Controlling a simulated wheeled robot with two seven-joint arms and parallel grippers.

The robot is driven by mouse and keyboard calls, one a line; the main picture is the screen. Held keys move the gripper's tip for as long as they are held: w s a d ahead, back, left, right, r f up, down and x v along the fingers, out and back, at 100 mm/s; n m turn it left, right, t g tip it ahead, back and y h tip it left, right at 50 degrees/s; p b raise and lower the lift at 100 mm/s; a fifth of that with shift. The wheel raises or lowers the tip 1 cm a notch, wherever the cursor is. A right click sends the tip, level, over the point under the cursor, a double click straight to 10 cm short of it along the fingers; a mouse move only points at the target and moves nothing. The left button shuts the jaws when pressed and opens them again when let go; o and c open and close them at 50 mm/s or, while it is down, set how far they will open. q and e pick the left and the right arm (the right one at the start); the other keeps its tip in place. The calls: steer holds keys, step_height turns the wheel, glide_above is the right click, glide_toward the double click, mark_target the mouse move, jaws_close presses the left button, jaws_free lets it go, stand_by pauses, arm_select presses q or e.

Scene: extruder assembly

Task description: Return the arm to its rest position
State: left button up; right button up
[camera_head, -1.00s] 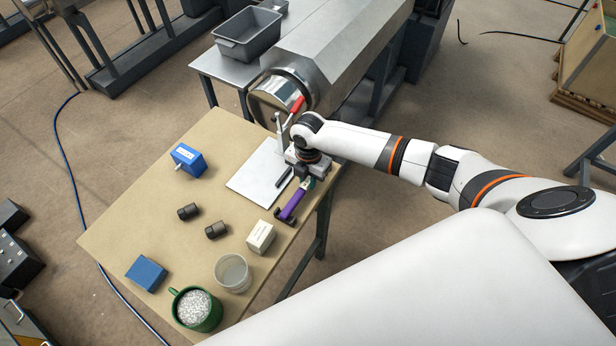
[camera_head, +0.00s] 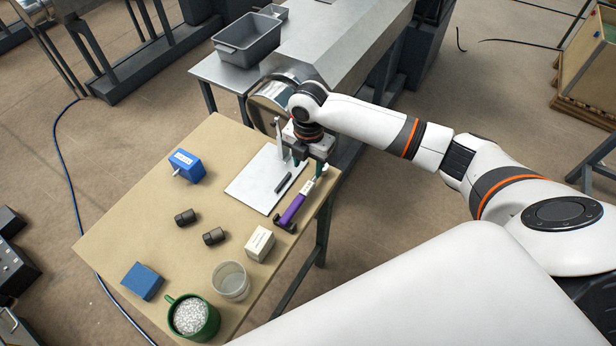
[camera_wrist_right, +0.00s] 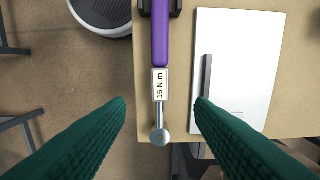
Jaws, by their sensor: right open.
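My right gripper (camera_head: 308,165) is open and empty above the table's far right corner. In the right wrist view its two green fingers (camera_wrist_right: 161,102) stand wide apart, one to each side of a torque wrench in the picture. The wrench (camera_head: 292,209) has a purple handle and lies on the table beside the white plate. In the wrist view its label (camera_wrist_right: 160,84) reads "15 N m" and its round metal head (camera_wrist_right: 160,138) lies near the table edge. The wrench appears below the fingers and clear of them. My left gripper is not in view.
The table (camera_head: 150,228) holds a white plate (camera_head: 262,181) with an upright post, a blue box-shaped device (camera_head: 187,165), two dark cylinders, a white box (camera_head: 259,243), a clear cup (camera_head: 231,280), a green mug (camera_head: 192,316) and a blue block (camera_head: 142,280). A metal machine (camera_head: 335,45) stands behind my arm.

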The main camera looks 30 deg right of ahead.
steer(key=shift+r, duration=1.5)
steer(key=s+a+f+m+t+y, duration=0.2)
steer(key=s+a+f+m, duration=0.4)
steer(key=s+a+m, duration=0.45)
steer(key=s+d+r+m+t+h, duration=0.1)
steer(key=s+d+m, duration=0.2)
steer(key=s+m, duration=0.35)
steer(key=s+d+r+m+t+h, duration=0.1)
steer(key=s+d+m, duration=0.2)
steer(key=s+m, duration=0.3)
step_height(320, 180, down, 26)
steer(key=s+n+g+b, duration=0.1)
steer(key=s+g, duration=0.1)
steer(key=s+d+f+g+b, duration=0.1)
steer(key=s+d+f, duration=0.2)
steer(key=s+f, duration=1.4)
steer(key=shift+d+f, duration=0.15)
steer(key=shift+f, duration=0.45)
